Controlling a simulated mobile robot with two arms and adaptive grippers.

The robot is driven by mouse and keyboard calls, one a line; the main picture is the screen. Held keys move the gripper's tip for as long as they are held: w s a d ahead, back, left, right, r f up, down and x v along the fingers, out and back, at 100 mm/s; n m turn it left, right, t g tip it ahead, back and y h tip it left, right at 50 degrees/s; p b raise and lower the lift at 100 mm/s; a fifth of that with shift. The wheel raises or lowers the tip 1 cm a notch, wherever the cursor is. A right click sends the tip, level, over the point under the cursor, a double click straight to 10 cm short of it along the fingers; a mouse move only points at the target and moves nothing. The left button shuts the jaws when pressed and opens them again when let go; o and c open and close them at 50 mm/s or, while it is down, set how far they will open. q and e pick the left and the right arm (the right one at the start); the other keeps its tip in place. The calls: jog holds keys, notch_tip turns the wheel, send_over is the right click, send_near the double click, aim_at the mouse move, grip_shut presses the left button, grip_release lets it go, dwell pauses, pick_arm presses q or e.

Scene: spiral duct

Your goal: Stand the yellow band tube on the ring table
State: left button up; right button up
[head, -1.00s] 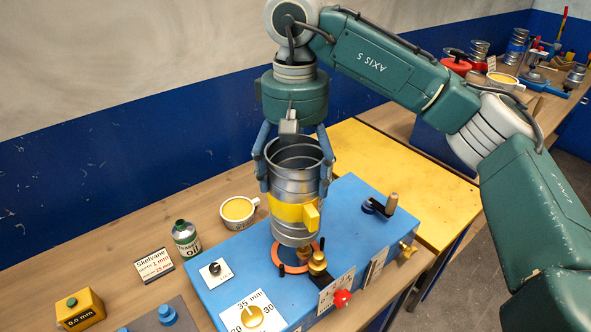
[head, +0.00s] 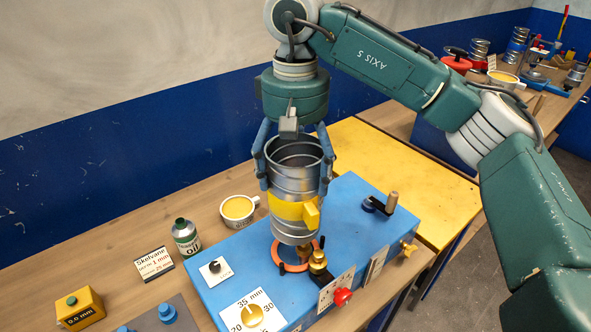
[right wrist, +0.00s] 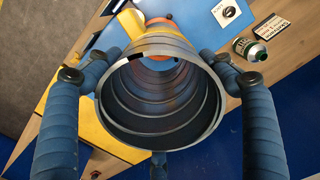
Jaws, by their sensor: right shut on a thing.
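The yellow band tube (head: 290,215) is a ribbed metal spiral duct with a yellow band and a yellow tab low on its side. It is upright over the red-orange ring (head: 276,259) on the blue machine (head: 224,278). I cannot tell whether its lower end touches the ring. My right gripper (head: 293,182) is shut on the tube near its upper end. The right wrist view looks down into the open tube (right wrist: 160,95), with the blue fingers around its rim. My left gripper is not in view.
A brass fitting (head: 318,262) and a red knob (head: 342,296) are by the tube's foot. A crank (head: 390,203) stands behind right. An oil can (head: 186,237), a yellow-filled cup (head: 238,210) and a sign (head: 153,263) are left. A yellow table (head: 420,190) lies right, clear.

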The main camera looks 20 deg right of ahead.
jog(key=shift+f+b, duration=0.35)
jog(key=shift+f, duration=0.05)
dwell(0.6)
notch_tip(320, 180, down, 8)
jog(key=b, duration=0.6)
dwell(2.3)
jog(key=o, duration=1.9)
notch_tip(320, 180, up, 12)
jog(key=shift+r, duration=0.1)
